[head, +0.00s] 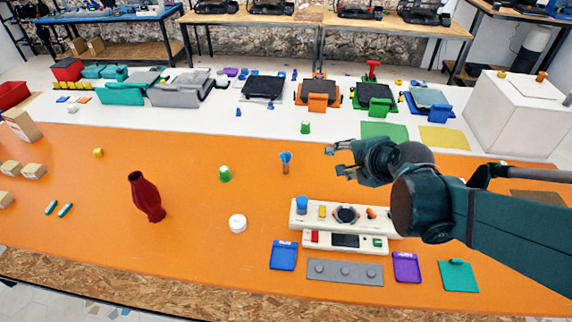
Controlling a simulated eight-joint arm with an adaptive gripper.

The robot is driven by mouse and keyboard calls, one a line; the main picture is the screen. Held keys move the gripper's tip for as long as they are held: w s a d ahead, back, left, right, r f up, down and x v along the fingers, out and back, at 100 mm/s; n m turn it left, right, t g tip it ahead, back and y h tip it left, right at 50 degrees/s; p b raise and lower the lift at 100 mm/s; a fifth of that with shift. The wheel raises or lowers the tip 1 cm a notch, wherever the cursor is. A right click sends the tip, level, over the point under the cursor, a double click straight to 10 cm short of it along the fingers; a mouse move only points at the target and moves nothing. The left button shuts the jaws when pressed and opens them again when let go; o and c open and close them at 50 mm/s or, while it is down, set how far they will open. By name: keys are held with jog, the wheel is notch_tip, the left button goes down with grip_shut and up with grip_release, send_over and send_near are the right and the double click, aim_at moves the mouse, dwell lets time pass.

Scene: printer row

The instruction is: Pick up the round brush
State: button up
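A small upright item with a blue flared top and a brown lower part (285,162) stands on the orange table, left of my gripper. It looks like the round brush, but it is too small to be sure. My gripper (335,160) is above the right half of the table, its fingers pointing left toward this item. The fingertips are apart, with nothing visible between them. A gap shows between the fingertips and the item; their difference in height is unclear.
A green cup-like piece (225,174), a white round piece (238,223) and a dark red vase (146,197) stand to the left. A white control panel (320,217) lies below my gripper. Small printers, including a black-topped one (263,87), line the white strip behind.

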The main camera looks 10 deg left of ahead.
jog(key=w+a+f+m+t+y+b, duration=0.1)
jog(key=w+a+f+m+y+b, duration=0.1)
jog(key=w+a+f+m, duration=0.5)
jog(key=m+y+b, duration=0.2)
jog(key=m, duration=0.5)
send_near(288, 158)
jog(key=w+a, duration=0.1)
jog(key=a, duration=0.1)
jog(key=shift+w+a+f+m+t, duration=0.1)
jog(key=shift+w+f+m+t, duration=0.15)
jog(key=shift+f+m, duration=0.25)
jog(key=shift+w+a+f+m+t, duration=0.1)
jog(key=shift+w+f+m+t, duration=0.15)
jog(key=shift+f, duration=0.3)
jog(key=shift+x, duration=1.2)
jog(key=shift+a, duration=0.1)
jog(key=shift+b+x, duration=0.9)
jog(key=shift+x, duration=1.65)
jog(key=shift+w, duration=0.1)
jog(key=shift+c, duration=0.3)
